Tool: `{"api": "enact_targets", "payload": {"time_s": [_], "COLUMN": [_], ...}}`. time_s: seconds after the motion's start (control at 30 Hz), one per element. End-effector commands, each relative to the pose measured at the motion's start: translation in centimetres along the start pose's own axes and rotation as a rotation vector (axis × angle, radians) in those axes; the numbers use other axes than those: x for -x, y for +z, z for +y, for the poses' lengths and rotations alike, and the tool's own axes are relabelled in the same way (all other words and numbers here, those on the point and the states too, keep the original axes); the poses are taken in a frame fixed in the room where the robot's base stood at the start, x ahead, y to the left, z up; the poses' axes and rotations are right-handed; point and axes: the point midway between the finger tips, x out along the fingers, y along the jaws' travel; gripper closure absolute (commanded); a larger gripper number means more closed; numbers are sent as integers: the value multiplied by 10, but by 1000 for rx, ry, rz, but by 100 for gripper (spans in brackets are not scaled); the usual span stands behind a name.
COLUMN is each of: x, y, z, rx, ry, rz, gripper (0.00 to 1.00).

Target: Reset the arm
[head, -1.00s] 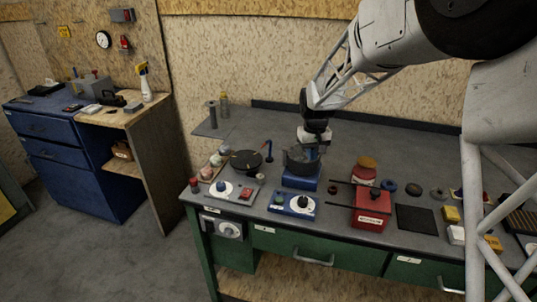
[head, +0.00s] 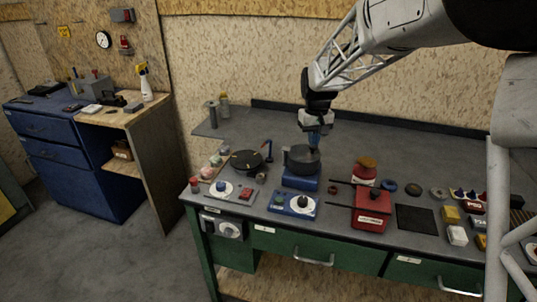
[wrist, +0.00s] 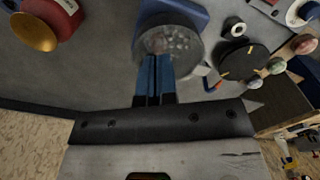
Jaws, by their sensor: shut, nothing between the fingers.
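My gripper (head: 314,139) hangs above the workbench (head: 380,135), just over the back of a dark pot (head: 301,160). The pot stands on a blue stand (head: 300,182). In the wrist view the blue fingers of my gripper (wrist: 155,60) are together with nothing between them. They overlap the near edge of the pot (wrist: 185,47), whose inside looks grey and speckled. In the head view the fingertips are apart from the pot, or close to its rim; I cannot tell the exact gap.
A black pan (head: 246,160) lies left of the pot. A blue dial box (head: 293,204) stands in front, and a red box (head: 372,208) stands right. Small blocks and rings lie farther right. The bench's back strip is clear.

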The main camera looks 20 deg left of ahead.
Motion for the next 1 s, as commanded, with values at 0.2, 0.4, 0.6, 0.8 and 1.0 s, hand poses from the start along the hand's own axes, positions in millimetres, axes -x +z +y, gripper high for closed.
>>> {"api": "enact_targets", "payload": {"time_s": [0.2, 0.4, 0.6, 0.8, 1.0], "x": [10, 11, 12, 21, 42], "y": [0, 0, 1, 17, 56], "z": [0, 0, 1, 7, 21], "rx": [0, 0, -1, -19, -61], "ry": [0, 0, 0, 2, 6], "rz": [1, 0, 1, 9, 28], "gripper": [100, 100, 100, 100, 100]}}
